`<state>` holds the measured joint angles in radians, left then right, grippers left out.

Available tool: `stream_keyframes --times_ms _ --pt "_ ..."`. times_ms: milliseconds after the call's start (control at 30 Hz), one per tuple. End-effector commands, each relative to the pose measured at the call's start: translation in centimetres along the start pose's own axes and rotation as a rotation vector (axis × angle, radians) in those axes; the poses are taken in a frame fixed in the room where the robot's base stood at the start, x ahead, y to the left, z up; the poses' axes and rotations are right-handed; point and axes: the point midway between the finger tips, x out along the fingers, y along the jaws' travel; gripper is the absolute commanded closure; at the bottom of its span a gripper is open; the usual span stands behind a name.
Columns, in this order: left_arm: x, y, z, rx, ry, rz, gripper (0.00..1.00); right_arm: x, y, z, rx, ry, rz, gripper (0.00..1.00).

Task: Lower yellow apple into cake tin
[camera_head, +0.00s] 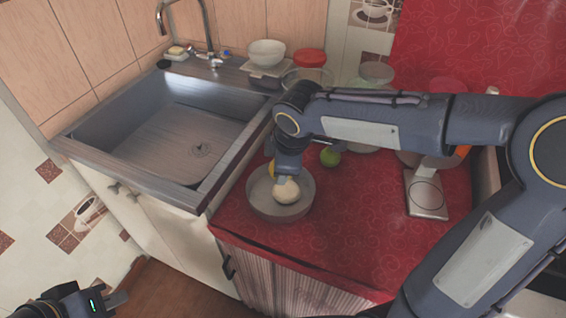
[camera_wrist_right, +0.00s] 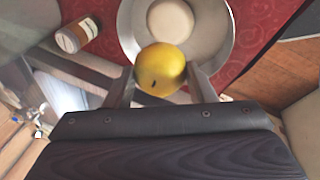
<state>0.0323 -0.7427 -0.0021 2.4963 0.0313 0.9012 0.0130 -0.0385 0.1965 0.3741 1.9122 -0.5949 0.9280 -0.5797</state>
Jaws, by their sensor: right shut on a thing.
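The grey round cake tin (camera_head: 253,202) stands on the red counter, close to the sink; it also shows in the right wrist view (camera_wrist_right: 225,50). A cream round thing (camera_head: 286,191) lies inside it, also in the wrist view (camera_wrist_right: 172,20). My right gripper (camera_wrist_right: 160,78) is shut on the yellow apple (camera_wrist_right: 158,66), which overlaps the tin's near rim in that view. In the head view the gripper (camera_head: 280,177) is over the tin, and only a sliver of the apple (camera_head: 270,172) shows. My left gripper (camera_head: 120,299) is at the lower left, away from the counter; its jaw opening is unclear.
A green fruit (camera_head: 330,156) lies behind the tin. A metal stand (camera_head: 427,192) is to the right. A red-lidded jar (camera_head: 309,58) and a white bowl (camera_head: 266,52) stand at the back. The sink (camera_head: 180,135) is left. The counter in front of the stand is clear.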

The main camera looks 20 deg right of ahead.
Motion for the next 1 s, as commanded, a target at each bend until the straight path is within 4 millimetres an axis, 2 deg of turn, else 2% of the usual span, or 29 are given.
stream_keyframes --times_ms 333,1000 --pt "0.2 -0.1 0.1 0.000 0.000 0.000 1.00 0.3 -0.1 0.1 0.000 0.000 0.000 0.74" --pt "2.3 -1.0 1.1 0.000 0.000 0.000 1.00 3.3 -1.0 0.5 0.000 0.000 0.000 0.74"
